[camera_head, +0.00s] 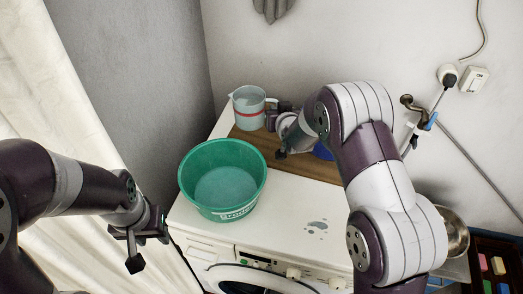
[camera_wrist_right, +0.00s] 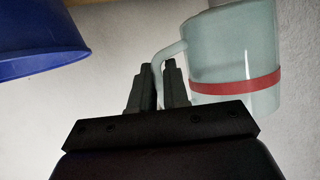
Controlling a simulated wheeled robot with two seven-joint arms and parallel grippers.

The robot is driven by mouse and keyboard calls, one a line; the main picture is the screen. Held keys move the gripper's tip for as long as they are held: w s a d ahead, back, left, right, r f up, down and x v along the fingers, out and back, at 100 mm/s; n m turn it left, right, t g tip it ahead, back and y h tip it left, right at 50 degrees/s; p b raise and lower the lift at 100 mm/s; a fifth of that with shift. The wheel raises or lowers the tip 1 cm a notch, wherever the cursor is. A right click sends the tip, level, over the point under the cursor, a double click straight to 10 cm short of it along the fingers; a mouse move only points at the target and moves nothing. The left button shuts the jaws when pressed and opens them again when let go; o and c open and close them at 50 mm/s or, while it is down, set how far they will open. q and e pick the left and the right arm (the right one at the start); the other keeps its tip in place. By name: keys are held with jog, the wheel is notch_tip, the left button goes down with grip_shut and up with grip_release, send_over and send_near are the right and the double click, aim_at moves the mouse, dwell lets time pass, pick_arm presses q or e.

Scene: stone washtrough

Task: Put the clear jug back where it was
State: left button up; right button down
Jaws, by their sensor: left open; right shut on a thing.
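The clear jug (camera_head: 247,108) has a red band and stands upright at the back left of the washing machine, on or just above the wooden board. In the right wrist view the jug (camera_wrist_right: 238,62) is at the right, its handle between my fingers. My right gripper (camera_wrist_right: 163,75) is shut on that handle; in the head view the right gripper (camera_head: 277,112) is just right of the jug. Whether the jug's base touches the board cannot be told. My left gripper (camera_head: 142,243) is open and empty, left of the washing machine's front.
A green basin (camera_head: 222,205) stands on the white washing machine (camera_head: 300,221), in front of the wooden board (camera_head: 310,165). A blue container (camera_wrist_right: 35,30), mostly hidden in the head view, is near the right gripper. A tap (camera_head: 415,105) and metal bowl (camera_head: 455,232) are at the right.

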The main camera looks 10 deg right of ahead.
jog(key=d+f, duration=0.1)
jog(key=f, duration=0.2)
jog(key=d+f+m+h+p, duration=0.1)
jog(key=f, duration=0.3)
jog(key=s+d+f+h, duration=0.1)
jog(key=f, duration=0.3)
jog(key=shift+d+f+m, duration=0.1)
jog(key=shift+m, duration=0.2)
jog(key=shift+f, duration=0.3)
jog(key=shift+f, duration=0.1)
jog(key=shift+f, duration=0.15)
jog(key=c, duration=1.1)
grip_release()
